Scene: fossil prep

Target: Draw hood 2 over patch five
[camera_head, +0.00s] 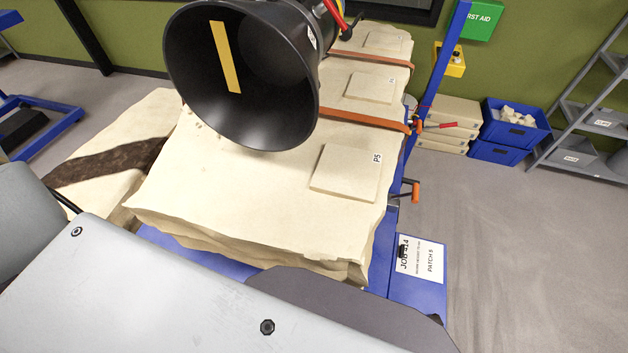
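A large black hood (290,90) hangs over the far left part of the pale plaster-jacketed block (220,190), its wide mouth facing me. A yellow strip (225,57) shows inside its mouth. A small label on its side is too small to read, so I cannot tell its number. A red handle (335,15) shows behind it at the top edge. Patch five (343,174), a raised square marked P5, lies uncovered on the near right part of the block, to the right of and below the hood. Neither gripper shows; only grey parts of my arm fill the lower left.
Orange straps (365,119) cross the block, with more square patches (370,88) beyond. A blue post (440,80) and orange-handled clamps (415,190) line its right side. A card (420,259) reads JOB 414, PATCH 5. Blue crates (515,125) and a shelf stand at right; the floor between is clear.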

